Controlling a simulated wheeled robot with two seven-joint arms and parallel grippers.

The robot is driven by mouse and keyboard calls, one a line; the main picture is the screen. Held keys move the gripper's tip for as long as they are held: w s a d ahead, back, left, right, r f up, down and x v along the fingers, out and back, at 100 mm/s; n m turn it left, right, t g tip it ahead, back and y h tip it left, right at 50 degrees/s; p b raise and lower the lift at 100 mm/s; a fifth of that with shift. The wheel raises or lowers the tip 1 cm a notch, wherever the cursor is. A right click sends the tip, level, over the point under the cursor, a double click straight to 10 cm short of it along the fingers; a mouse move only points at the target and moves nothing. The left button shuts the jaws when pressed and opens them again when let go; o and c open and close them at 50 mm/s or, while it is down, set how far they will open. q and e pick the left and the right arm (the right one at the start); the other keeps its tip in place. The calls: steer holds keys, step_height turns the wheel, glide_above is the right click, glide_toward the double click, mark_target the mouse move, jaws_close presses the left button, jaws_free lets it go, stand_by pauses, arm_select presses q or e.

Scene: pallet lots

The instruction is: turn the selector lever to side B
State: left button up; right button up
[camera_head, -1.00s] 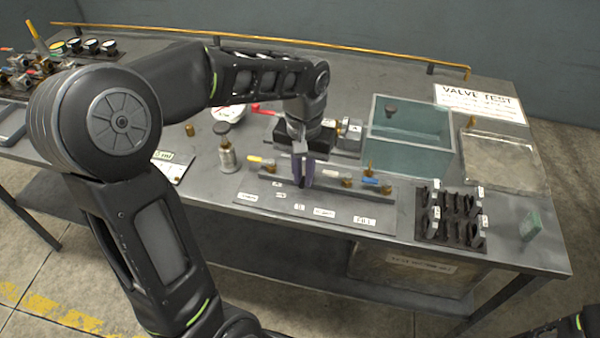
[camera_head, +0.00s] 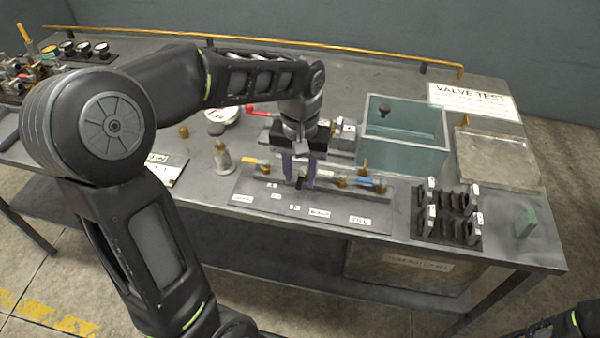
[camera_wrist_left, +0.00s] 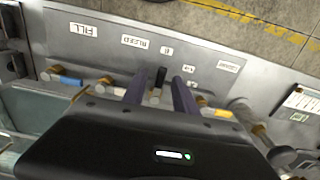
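The black selector lever (camera_wrist_left: 160,77) stands on the valve plate (camera_head: 222,213), between labels B (camera_wrist_left: 166,50) and A (camera_wrist_left: 190,70); its tip lies nearer the B label in the left wrist view. It also shows small in the head view (camera_head: 299,182). My left gripper (camera_head: 299,182) points down over the plate, its two purple-grey fingers apart, one on each side of the lever. In the left wrist view a gap shows between the lever and each finger (camera_wrist_left: 160,92). My right gripper is out of view.
Yellow (camera_head: 256,161) and blue (camera_head: 372,181) valve handles flank the selector.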

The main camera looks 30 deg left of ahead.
mark_target(300, 182)
arm_select(q)
steer(key=shift+r, duration=0.1)
step_height(300, 182, up, 8)
steer(key=shift+f, duration=0.2)
stand_by(0.3)
stand_by(0.5)
